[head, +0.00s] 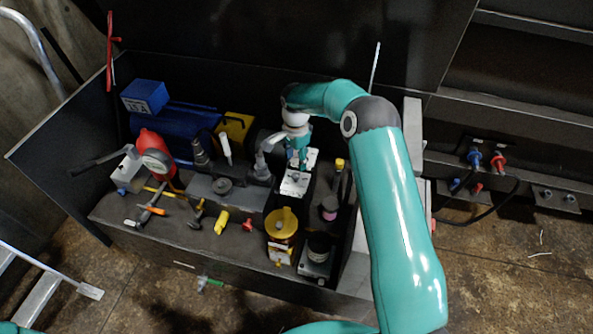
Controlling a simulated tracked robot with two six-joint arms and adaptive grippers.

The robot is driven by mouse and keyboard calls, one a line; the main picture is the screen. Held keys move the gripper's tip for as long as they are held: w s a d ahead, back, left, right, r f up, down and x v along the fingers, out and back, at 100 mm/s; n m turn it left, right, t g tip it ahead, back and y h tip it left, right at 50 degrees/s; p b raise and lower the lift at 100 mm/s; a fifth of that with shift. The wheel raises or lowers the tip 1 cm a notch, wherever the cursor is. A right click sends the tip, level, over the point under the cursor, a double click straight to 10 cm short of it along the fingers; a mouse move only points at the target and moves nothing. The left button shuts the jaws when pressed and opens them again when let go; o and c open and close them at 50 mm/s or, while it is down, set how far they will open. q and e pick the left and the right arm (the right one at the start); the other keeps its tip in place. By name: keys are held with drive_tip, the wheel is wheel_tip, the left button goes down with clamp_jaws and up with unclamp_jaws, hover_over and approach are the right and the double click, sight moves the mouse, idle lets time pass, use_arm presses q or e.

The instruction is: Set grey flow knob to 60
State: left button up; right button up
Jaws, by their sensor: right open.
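My right arm comes in from the right and bends down over the back of the bench. My right gripper (294,162) is small in the head view and points down just above a pale block (291,188). A small grey round part on top of this block may be the grey flow knob (296,177); its scale and setting are too small to read. The gripper is open, and I cannot tell whether its fingers touch the knob. The arm and wrist hide part of the area behind. My left gripper is not in view.
A yellow-topped cylinder (282,223) stands in front. Loose tools, including a yellow piece (221,222), lie along the front.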

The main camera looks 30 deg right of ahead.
sight(296, 174)
wheel_tip(296, 174, down, 7)
drive_tip(key=shift+f+p, duration=0.1)
drive_tip(key=shift+p, duration=0.4)
clamp_jaws()
